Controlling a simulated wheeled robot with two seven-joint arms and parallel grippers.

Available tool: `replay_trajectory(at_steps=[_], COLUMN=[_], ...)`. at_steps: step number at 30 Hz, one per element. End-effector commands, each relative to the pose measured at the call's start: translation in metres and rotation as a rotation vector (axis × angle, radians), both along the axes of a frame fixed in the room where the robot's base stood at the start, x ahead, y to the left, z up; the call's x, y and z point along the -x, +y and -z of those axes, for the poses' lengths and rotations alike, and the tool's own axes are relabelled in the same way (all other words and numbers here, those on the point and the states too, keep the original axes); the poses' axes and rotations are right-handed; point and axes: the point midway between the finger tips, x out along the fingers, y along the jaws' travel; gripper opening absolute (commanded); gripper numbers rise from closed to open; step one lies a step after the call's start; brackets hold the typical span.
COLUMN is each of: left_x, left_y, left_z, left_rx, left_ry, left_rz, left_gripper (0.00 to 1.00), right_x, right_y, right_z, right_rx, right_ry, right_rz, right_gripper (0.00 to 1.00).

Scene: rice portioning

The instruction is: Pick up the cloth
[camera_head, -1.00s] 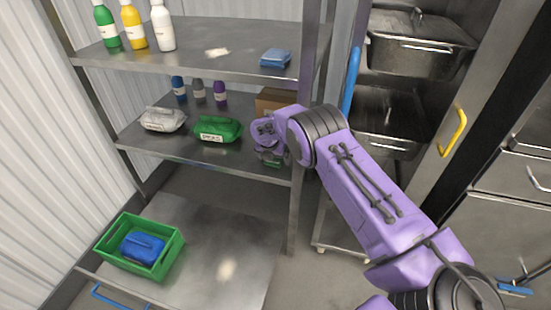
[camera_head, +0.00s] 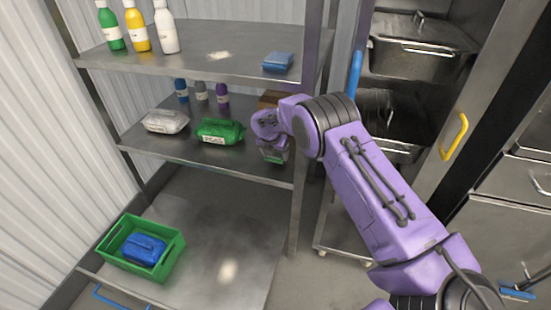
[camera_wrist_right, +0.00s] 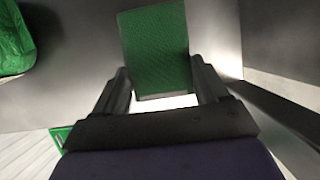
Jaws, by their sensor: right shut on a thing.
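A green cloth (camera_wrist_right: 155,45), flat and folded into a rectangle, is between the fingers of my right gripper (camera_wrist_right: 160,85) in the right wrist view. The gripper is shut on it. In the head view, my right gripper (camera_head: 272,152) is at the right end of the middle shelf, with a bit of green showing at its tip. A folded blue cloth (camera_head: 278,61) lies on the upper shelf at its right. My left gripper is not in view.
The middle shelf (camera_head: 200,153) holds a white pack (camera_head: 166,122), a green pack (camera_head: 220,131), small bottles and a mostly hidden brown box (camera_head: 270,99). Taller bottles (camera_head: 138,27) stand above. A green crate (camera_head: 165,265) with a blue item sits on the bottom shelf. A shelf post (camera_head: 298,215) stands beside the gripper.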

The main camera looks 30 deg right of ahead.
Motion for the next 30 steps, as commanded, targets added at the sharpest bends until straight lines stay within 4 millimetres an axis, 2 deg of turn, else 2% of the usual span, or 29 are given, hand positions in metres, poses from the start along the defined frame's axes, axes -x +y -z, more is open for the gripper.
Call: replay_trajectory(at_steps=[15, 21, 30], left_x=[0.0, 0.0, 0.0], left_y=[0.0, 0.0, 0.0], left_z=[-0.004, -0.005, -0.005], left_rx=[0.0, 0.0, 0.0], left_ry=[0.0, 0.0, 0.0], left_rz=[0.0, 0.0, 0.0], left_gripper=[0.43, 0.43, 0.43], right_x=[0.092, 0.108, 0.11], right_y=[0.114, 0.134, 0.137], right_z=[0.003, 0.003, 0.004], right_rx=[0.002, 0.0, -0.001], right_ry=[0.007, 0.007, 0.007], right_rz=[-0.006, -0.003, -0.002], right_gripper=[0.44, 0.44, 0.44])
